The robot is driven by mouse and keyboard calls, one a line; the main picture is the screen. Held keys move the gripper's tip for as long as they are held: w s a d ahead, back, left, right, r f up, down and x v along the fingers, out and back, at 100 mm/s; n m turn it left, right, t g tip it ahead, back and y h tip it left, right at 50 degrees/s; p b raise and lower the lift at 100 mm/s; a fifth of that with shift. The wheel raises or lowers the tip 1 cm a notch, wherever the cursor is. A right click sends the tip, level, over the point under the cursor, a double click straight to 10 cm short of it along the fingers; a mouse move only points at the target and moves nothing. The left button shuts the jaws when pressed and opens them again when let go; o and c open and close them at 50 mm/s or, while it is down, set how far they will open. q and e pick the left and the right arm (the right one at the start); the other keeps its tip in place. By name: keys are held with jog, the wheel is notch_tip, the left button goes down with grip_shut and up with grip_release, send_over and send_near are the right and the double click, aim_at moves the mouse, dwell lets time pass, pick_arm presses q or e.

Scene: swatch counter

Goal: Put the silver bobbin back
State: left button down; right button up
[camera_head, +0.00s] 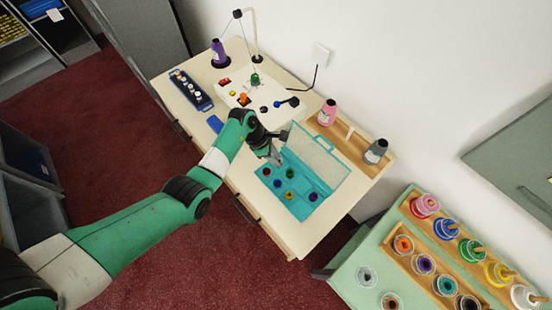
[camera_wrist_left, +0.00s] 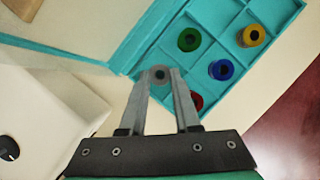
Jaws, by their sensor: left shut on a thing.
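My left gripper (camera_head: 276,161) is shut on the silver bobbin (camera_wrist_left: 160,74), a small grey ring between the fingertips in the left wrist view. It is over the corner of the open teal box (camera_head: 302,208), beside the raised lid (camera_head: 318,158); how high it is above the compartments I cannot tell. The box's compartments hold a green bobbin (camera_wrist_left: 189,39), a blue bobbin (camera_wrist_left: 221,70), a yellow bobbin (camera_wrist_left: 251,36), a red bobbin (camera_wrist_left: 197,101) partly hidden by a finger, and a purple bobbin (camera_head: 312,196). My right gripper is not in view.
A wooden rack (camera_head: 348,143) with a pink spool (camera_head: 327,113) and a grey spool (camera_head: 375,151) is behind the lid. A dark blue tray (camera_head: 190,88) lies at the table's left. A green side table (camera_head: 372,250) holds several spools.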

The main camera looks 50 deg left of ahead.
pick_arm(q)
jog(key=shift+f, duration=0.15)
jog(key=c, duration=0.9)
grip_release()
jog(key=shift+r, duration=0.3)
jog(key=p+v, duration=0.4)
jog(key=v, duration=0.7)
jog(key=shift+s+a+r, duration=0.15)
jog(key=shift+s+r, duration=0.1)
jog(key=shift+r, duration=0.05)
